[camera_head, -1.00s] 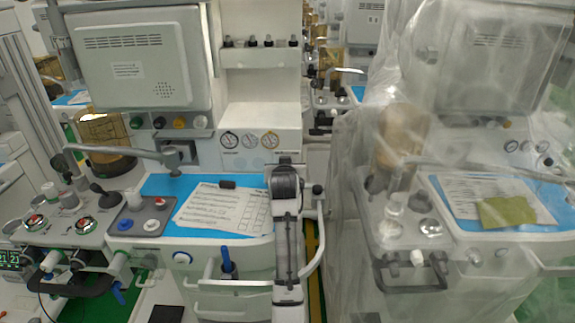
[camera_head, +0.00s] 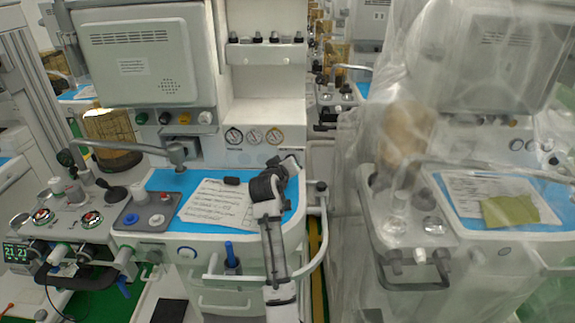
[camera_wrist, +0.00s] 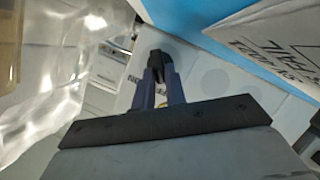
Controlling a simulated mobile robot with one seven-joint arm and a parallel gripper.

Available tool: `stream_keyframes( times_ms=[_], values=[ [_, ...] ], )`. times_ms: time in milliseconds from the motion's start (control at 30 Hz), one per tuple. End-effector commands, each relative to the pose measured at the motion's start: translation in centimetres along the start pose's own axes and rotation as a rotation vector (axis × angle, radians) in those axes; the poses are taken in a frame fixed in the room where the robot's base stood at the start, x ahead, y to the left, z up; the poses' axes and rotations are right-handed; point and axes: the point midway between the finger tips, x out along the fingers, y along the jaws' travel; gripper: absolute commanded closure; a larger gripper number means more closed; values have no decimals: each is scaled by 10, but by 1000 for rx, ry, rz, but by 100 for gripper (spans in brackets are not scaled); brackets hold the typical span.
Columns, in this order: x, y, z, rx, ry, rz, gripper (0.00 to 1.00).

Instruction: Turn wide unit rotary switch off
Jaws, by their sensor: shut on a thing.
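The wide unit is the white anaesthesia cart (camera_head: 262,100) left of centre in the head view. My gripper (camera_head: 294,160) is at the right end of its upright front panel, to the right of and below the gauges. In the wrist view, my gripper (camera_wrist: 158,72) has its dark fingers close together around a small black knob (camera_wrist: 158,55), which looks like the rotary switch. The knob sits on a white panel with partly hidden lettering. The fingers hide most of it, so its setting cannot be told. In the head view my arm hides the knob.
A blue work surface (camera_head: 160,182) with a printed sheet (camera_head: 212,205) lies below the panel, left of my arm. A cart wrapped in clear plastic (camera_head: 345,180) stands close on the right. A curved white handle rail (camera_head: 322,235) runs beside my arm.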

Motion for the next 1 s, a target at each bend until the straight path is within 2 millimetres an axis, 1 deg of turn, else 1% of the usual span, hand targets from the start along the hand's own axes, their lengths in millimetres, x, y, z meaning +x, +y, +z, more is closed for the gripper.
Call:
stream_keyframes(
  times_ms=[400,433,567,600,867,1000],
  values=[
    [0,0,0,-9,0,3,100],
    [0,0,0,-9,0,3,85],
    [0,0,0,-8,0,3,68],
    [0,0,0,-8,0,3,65],
    [0,0,0,-7,0,2,65],
    [-9,-1,0,-7,2,3,65]
  ],
)
